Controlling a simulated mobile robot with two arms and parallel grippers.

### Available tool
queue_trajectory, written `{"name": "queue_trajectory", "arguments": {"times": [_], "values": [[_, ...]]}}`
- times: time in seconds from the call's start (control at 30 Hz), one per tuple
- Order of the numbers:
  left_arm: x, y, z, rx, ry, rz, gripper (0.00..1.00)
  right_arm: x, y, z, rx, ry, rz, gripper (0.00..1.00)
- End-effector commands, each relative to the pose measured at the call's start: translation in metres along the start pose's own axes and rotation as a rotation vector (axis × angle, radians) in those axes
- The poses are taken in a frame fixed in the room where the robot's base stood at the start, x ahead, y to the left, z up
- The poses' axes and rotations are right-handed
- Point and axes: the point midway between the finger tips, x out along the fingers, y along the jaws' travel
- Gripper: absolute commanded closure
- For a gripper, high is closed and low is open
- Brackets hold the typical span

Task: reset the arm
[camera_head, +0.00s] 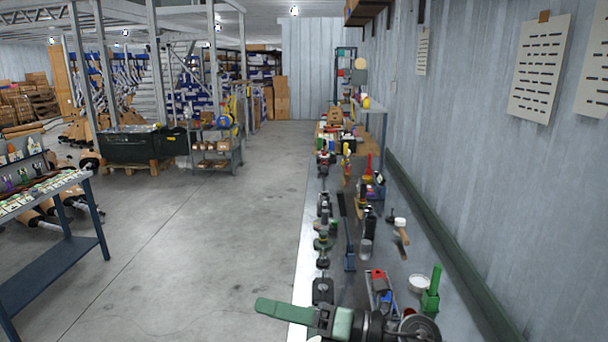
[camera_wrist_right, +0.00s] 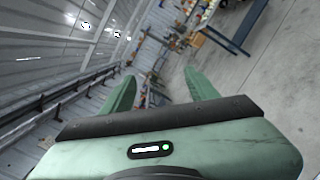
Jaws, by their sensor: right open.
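My right gripper (camera_head: 285,313) shows at the bottom of the head view, over the near end of the long workbench (camera_head: 399,251), with its green fingers pointing left. In the right wrist view the two green fingers of this gripper (camera_wrist_right: 160,88) stand wide apart with nothing between them. The gripper is open and empty. My left gripper is in neither view.
The bench along the right wall holds many tools, among them a mallet (camera_head: 401,231) and a white round dish (camera_head: 419,284). A blue-legged table (camera_head: 88,218) stands at left. The concrete floor (camera_head: 205,235) between them is clear.

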Motion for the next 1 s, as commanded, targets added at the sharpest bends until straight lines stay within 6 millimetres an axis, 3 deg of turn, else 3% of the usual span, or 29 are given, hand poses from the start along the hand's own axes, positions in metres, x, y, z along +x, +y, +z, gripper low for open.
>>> {"name": "queue_trajectory", "arguments": {"times": [0.07, 0.17, 0.27, 0.37, 0.47, 0.63, 0.8, 1.0], "values": [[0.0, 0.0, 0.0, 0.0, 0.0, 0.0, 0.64, -0.006, 0.016, 0.02, 0.173, -0.221, 0.074, 0.41], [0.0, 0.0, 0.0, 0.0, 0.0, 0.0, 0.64, -0.034, 0.015, 0.049, 0.411, -0.503, 0.127, 0.41], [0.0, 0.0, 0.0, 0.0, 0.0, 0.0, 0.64, -0.076, -0.008, 0.063, 0.667, -0.777, 0.133, 0.41], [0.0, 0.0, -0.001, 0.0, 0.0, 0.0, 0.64, -0.127, -0.046, 0.055, 0.934, -1.038, 0.095, 0.41], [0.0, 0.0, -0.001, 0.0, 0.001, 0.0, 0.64, -0.178, -0.088, 0.019, 1.207, -1.281, 0.012, 0.41], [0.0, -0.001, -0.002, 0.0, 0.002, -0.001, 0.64, -0.247, -0.132, -0.08, 1.611, -1.602, -0.197, 0.41], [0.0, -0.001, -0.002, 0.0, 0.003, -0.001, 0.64, -0.285, -0.137, -0.174, 1.893, -1.792, -0.42, 0.41], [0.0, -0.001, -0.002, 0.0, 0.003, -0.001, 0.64, -0.307, -0.118, -0.252, 2.1, -1.905, -0.639, 0.41]]}}
